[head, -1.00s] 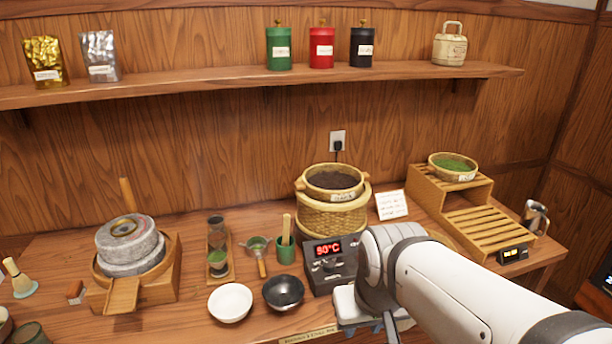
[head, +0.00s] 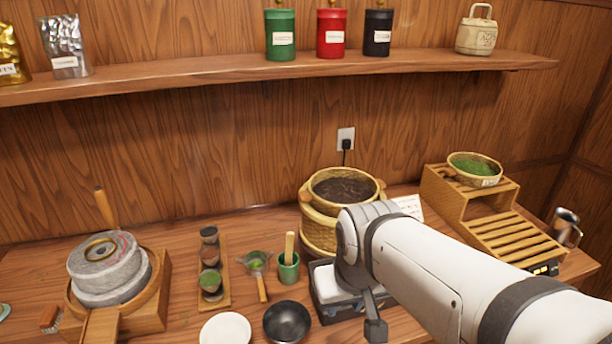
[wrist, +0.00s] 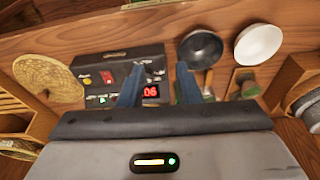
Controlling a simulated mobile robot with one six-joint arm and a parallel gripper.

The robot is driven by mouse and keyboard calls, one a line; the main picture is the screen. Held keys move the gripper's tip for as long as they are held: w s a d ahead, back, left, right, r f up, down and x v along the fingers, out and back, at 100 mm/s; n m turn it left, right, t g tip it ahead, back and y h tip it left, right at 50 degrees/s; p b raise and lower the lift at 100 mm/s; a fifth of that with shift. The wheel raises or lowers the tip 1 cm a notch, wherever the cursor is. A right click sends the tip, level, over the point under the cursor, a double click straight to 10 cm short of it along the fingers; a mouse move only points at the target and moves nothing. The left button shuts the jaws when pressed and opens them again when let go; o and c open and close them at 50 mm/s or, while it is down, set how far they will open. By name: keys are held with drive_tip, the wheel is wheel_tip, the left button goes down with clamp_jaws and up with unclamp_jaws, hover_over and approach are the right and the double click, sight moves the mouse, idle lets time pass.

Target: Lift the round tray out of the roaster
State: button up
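The round tray (head: 307,198) is a shallow woven basket of dark leaves, seated on top of the roaster (head: 318,236), a wider woven drum at the back of the table. My gripper shows in the wrist view (wrist: 159,68) with two blue-grey fingers apart and nothing between them. It is over the roaster's control box (wrist: 97,62), in front of the roaster and apart from the tray. In the head view my arm covers most of the control box and the roaster's lower right. The roaster is not clearly seen in the wrist view.
A black bowl (head: 287,322) and a white bowl (head: 225,329) stand at the front. A green cup with a whisk (head: 288,268) is left of the roaster. A wooden rack (head: 510,237) stands right. The stone mill (head: 103,262) is far left. A shelf (head: 200,77) runs above.

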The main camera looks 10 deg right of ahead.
drive_tip(key=w+a+r+m+t+p, duration=0.2)
drive_tip(key=w+r+t, duration=0.15)
drive_tip(key=w, duration=0.65)
drive_tip(key=w+a+r+m+t+p, duration=0.1)
drive_tip(key=w+r+t+p, duration=0.2)
drive_tip(key=w, duration=0.8)
drive_tip(key=m+g+h+p, duration=0.1)
drive_tip(key=m+g+h, duration=0.1)
drive_tip(key=m+h, duration=0.6)
approach(372, 197)
drive_tip(key=shift+w+d+f+n+t+h, duration=0.2)
drive_tip(key=shift+w+f+n+t+h, duration=0.1)
drive_tip(key=shift+w+f+h, duration=0.6)
drive_tip(key=shift+d+f, duration=0.1)
drive_tip(key=shift+d, duration=0.2)
drive_tip(key=x, duration=0.7)
drive_tip(key=shift+f, duration=0.5)
drive_tip(key=shift+s, duration=0.1)
drive_tip(key=shift+c, duration=0.4)
